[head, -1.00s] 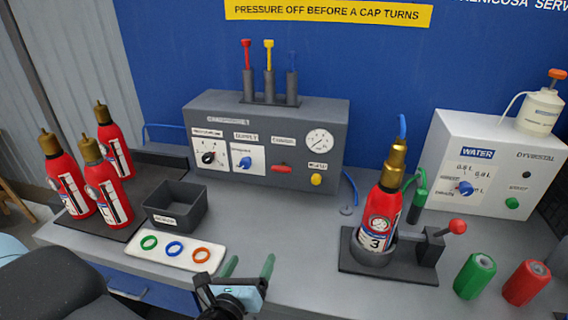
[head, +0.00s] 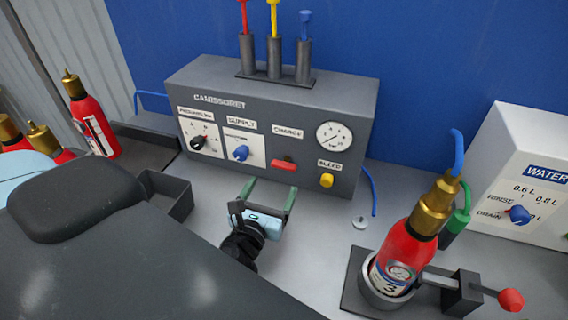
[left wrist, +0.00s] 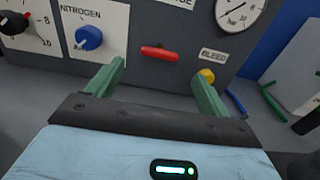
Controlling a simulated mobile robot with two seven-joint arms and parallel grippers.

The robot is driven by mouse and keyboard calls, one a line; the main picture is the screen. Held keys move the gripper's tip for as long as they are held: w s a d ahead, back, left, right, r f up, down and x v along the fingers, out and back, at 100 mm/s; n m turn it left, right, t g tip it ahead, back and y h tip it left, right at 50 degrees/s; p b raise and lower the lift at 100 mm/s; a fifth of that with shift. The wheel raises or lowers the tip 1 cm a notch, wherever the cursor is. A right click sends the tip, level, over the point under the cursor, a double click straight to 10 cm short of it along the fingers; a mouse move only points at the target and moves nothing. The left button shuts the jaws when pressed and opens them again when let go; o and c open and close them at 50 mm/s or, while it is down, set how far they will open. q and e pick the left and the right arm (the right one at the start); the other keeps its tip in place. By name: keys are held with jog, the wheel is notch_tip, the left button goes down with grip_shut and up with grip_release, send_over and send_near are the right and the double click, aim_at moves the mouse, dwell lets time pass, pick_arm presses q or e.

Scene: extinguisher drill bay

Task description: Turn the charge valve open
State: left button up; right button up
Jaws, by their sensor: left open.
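The charge valve is a red handle (head: 284,166) lying about level under the CHARGE label on the front of the grey panel box (head: 190,84). It also shows as a red handle in the left wrist view (left wrist: 160,53), between the fingertips in the picture. My left gripper (head: 269,186) is open and empty, its green fingers pointing at the panel just below and in front of the handle. In the left wrist view my left gripper (left wrist: 160,76) appears apart from the handle. My right gripper is not in view.
The blue supply knob (head: 241,153) is left of the handle; the yellow bleed knob (head: 326,181) and gauge (head: 334,135) are right. Red extinguisher 3 (head: 405,252) stands in a holder, with a blue hose (head: 457,150) on top. A dark bin (head: 178,204) is left of the gripper.

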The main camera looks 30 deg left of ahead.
aim_at(282, 167)
pick_arm(q)
jog(key=p+x, duration=0.1)
jog(key=x, duration=0.5)
jog(key=shift+w+r, duration=0.15)
jog(key=shift+w, duration=0.05)
jog(key=shift+w+a, duration=0.15)
jog(key=shift+w, duration=0.5)
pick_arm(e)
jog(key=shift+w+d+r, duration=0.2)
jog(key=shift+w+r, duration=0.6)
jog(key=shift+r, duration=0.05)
pick_arm(q)
jog(key=c, duration=1)
